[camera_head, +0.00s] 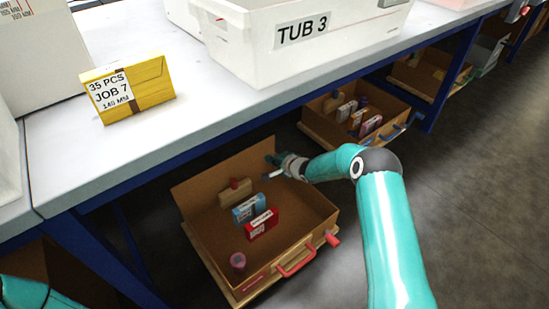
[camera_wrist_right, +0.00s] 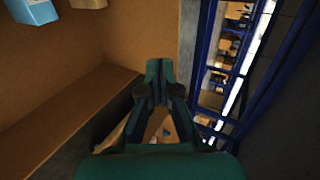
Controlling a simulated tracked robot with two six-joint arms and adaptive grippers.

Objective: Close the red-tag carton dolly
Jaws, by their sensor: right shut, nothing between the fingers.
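The red-tag carton dolly (camera_head: 312,216) is an open brown carton pulled out from under the bench, with a red handle (camera_head: 296,262) and a red tag (camera_head: 332,239) at its front. Inside are a red box (camera_head: 262,224), a blue box (camera_head: 249,208), a tan block (camera_head: 235,190) and a pinkish cup (camera_head: 238,261). My right gripper (camera_head: 270,159) is shut and empty at the carton's far right corner. In the right wrist view the gripper (camera_wrist_right: 160,68) is shut over brown cardboard; contact cannot be told. My left gripper is out of view; only teal arm shows at bottom left.
The white bench top (camera_head: 190,118) overhangs the carton's back, with a blue frame (camera_head: 170,176) below it. A yellow box (camera_head: 130,88) and the TUB 3 bin (camera_head: 300,50) stand on top. Another open carton (camera_head: 330,134) sits beyond. Floor (camera_head: 470,210) at right is clear.

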